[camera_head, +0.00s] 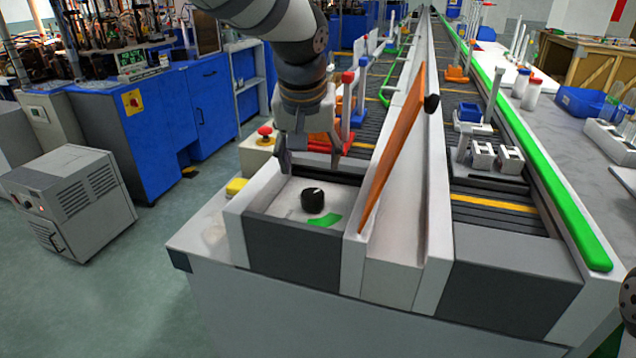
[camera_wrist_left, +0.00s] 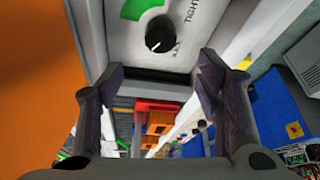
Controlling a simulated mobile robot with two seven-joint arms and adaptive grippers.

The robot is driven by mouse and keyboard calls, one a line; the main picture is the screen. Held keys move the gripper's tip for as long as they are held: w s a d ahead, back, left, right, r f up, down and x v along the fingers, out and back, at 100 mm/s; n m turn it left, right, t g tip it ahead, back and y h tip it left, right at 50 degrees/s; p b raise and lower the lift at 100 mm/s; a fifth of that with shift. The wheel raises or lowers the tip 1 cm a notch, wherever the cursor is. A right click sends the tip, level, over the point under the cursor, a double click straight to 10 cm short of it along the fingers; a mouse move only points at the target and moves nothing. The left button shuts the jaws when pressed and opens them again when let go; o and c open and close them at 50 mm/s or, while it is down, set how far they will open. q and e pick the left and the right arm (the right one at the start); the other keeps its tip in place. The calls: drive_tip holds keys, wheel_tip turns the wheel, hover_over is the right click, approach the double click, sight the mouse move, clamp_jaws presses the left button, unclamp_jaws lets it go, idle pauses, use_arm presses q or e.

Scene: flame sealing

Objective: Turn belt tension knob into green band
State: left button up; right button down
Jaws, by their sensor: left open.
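The black belt tension knob (camera_head: 313,201) stands on a light panel in a recess at the near end of the line. A green band (camera_head: 324,220) is printed on the panel, near and to the right of the knob. In the left wrist view the knob (camera_wrist_left: 159,34) has a white pointer line, which lies off the green band (camera_wrist_left: 138,8). My left gripper (camera_head: 311,160) is open and empty, pointing down behind the knob, apart from it. Its fingers (camera_wrist_left: 160,80) spread to either side below the knob in the wrist view. The right gripper is not seen.
An orange panel (camera_head: 395,145) stands tilted open right of the recess and shows close on the left in the wrist view. A red emergency button (camera_head: 265,131) and a yellow block (camera_head: 237,186) sit to the left. Conveyor lanes run away behind.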

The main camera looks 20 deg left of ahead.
sight(312, 194)
use_arm(q)
drive_tip(key=x, duration=0.7)
drive_tip(key=b+x, duration=0.1)
drive_tip(key=x, duration=0.2)
drive_tip(key=shift+s+f, duration=0.3)
drive_tip(key=shift+f, duration=0.05)
drive_tip(key=c, duration=1.2)
